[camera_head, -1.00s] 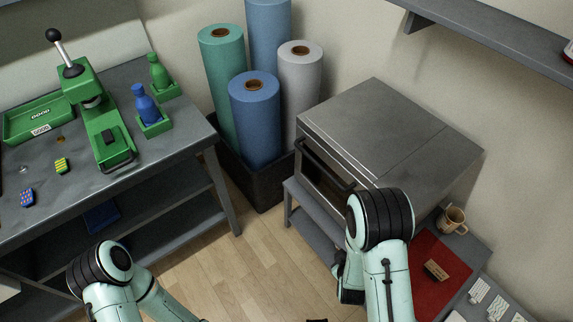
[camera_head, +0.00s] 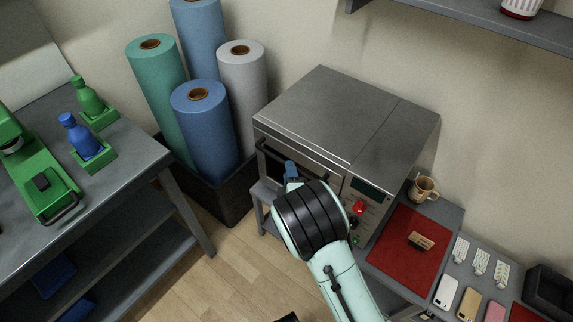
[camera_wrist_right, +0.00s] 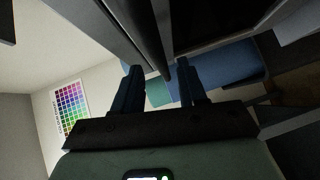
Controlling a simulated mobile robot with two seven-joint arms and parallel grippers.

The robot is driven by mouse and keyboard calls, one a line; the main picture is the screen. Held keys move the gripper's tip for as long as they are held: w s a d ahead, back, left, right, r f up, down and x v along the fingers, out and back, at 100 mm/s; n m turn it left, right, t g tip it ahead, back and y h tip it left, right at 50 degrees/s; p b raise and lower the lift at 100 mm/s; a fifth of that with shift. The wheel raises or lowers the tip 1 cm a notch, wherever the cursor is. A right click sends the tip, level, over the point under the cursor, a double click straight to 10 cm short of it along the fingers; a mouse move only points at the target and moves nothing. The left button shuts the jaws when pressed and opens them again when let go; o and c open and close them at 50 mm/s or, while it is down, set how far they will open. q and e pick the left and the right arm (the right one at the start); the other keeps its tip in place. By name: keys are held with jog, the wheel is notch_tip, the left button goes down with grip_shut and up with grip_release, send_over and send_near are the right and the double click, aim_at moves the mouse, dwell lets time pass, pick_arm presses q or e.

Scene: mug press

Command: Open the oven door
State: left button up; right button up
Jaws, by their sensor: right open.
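The grey metal oven (camera_head: 345,115) stands on a low table, with its front facing the lower left. Its door looks shut in the head view. The dark door handle (camera_head: 268,153) runs along the top of the front. My right gripper (camera_head: 291,170) is at the handle, partly hidden behind my own wrist. In the right wrist view the two fingers (camera_wrist_right: 160,72) are apart, and a dark bar (camera_wrist_right: 152,35), apparently the handle, reaches between their tips. I cannot tell if they touch it.
The oven's control panel with a red knob (camera_head: 359,208) is right of my wrist. A mug (camera_head: 423,189) and red mat (camera_head: 400,256) lie further right. Paper rolls (camera_head: 205,130) stand in a dark bin left of the oven. The floor (camera_head: 225,285) between the tables is clear.

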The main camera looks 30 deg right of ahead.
jog(key=shift+x, duration=2.35)
jog(key=shift+a, duration=0.1)
